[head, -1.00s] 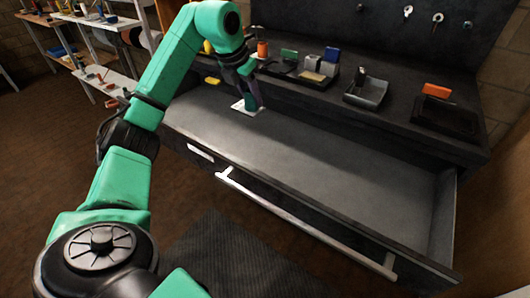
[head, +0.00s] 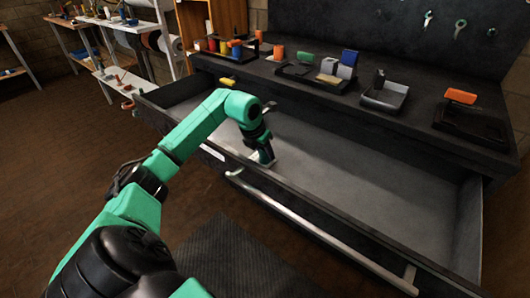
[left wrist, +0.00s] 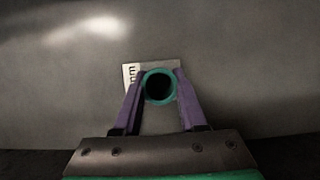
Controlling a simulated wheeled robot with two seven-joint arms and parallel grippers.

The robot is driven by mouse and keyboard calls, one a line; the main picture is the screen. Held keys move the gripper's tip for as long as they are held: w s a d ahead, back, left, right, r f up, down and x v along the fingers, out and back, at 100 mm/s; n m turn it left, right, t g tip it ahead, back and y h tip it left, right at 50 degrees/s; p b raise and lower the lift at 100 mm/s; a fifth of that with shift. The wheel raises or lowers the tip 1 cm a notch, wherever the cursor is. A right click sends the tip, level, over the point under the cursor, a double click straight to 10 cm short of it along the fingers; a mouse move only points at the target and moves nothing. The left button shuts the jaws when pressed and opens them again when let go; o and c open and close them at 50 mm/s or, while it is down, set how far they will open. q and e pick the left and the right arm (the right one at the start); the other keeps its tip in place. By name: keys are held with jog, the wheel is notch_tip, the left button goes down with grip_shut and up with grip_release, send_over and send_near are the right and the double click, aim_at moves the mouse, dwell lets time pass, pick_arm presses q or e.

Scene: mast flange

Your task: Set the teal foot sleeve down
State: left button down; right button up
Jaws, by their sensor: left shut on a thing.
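The teal foot sleeve shows in the left wrist view as a round ring (left wrist: 160,71) with a dark hollow, seen end-on. My left gripper (left wrist: 160,92) is shut on it, with one purple finger on each side. In the head view my left gripper (head: 264,158) points down inside the open drawer, near its front wall. The sleeve is hard to make out there. A pale card (left wrist: 131,76) with dark lettering lies behind the sleeve in the left wrist view. I cannot tell whether the sleeve touches the surface below. My right gripper is out of view.
The open drawer (head: 365,188) has a wide bare floor to the right of my gripper. Its front carries a long bar handle (head: 310,226). On the bench behind stand a grey tray (head: 385,97), a black tray with an orange block (head: 461,96), and several coloured blocks.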

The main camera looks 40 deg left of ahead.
pick_arm(q)
jog(key=shift+c, duration=2.3)
grip_release()
jog(key=v, duration=1.2)
jog(key=shift+r, duration=0.1)
